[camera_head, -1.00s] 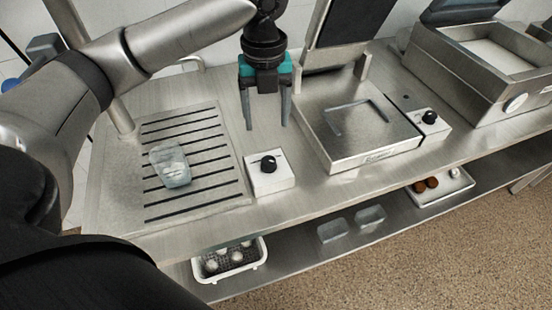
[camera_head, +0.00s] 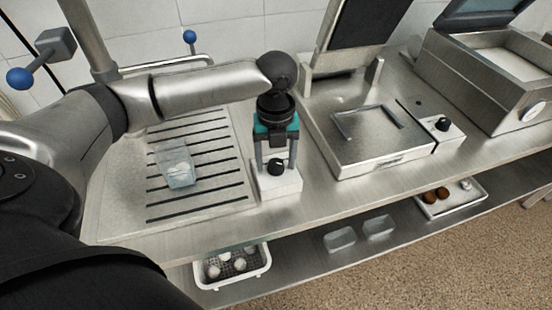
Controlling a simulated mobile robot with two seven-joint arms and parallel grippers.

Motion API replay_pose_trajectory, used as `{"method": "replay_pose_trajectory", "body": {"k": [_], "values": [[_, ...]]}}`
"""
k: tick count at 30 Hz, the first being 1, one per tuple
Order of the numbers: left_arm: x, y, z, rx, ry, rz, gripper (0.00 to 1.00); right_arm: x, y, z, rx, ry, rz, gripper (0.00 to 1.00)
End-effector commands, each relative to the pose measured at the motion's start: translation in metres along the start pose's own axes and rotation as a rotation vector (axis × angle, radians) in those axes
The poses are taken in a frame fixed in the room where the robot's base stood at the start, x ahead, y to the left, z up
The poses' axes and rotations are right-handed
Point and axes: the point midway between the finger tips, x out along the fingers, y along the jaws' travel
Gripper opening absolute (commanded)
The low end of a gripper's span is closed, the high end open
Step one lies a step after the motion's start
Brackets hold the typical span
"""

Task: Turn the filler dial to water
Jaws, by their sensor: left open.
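The filler dial is a black knob (camera_head: 276,167) on a small white box (camera_head: 279,187) on the steel counter, just right of the slotted drain grate. My left gripper (camera_head: 275,168) points down over the box. Its two fingers are open, one on each side of the knob in the picture; I cannot tell whether they touch it. The dial's markings are too small or hidden to read. A clear container (camera_head: 178,168) with bluish contents stands on the drain grate (camera_head: 215,190). My right gripper is not in view.
A flat press with a raised lid (camera_head: 375,135) stands to the right, with its own black knob (camera_head: 442,124). A fryer-like unit (camera_head: 490,75) is farther right. Blue-ended levers (camera_head: 20,78) are at the back left. A white basket (camera_head: 232,268) sits on the lower shelf.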

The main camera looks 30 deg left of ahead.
Motion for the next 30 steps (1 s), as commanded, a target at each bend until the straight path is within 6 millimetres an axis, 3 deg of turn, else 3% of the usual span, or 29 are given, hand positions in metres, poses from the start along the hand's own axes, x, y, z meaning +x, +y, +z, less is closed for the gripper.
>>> {"method": "replay_pose_trajectory", "body": {"k": [2,19,30], "values": [[-0.0002,-0.0001,-0.0001,0.0,0.0,0.0,0.66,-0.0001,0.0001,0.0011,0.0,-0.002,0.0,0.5],[-0.0006,0.0001,0.0,-0.001,0.0,0.0,0.02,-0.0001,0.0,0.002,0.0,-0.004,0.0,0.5],[-0.0018,0.0004,0.0,-0.016,0.001,0.002,0.0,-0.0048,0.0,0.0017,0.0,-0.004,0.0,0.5]]}}
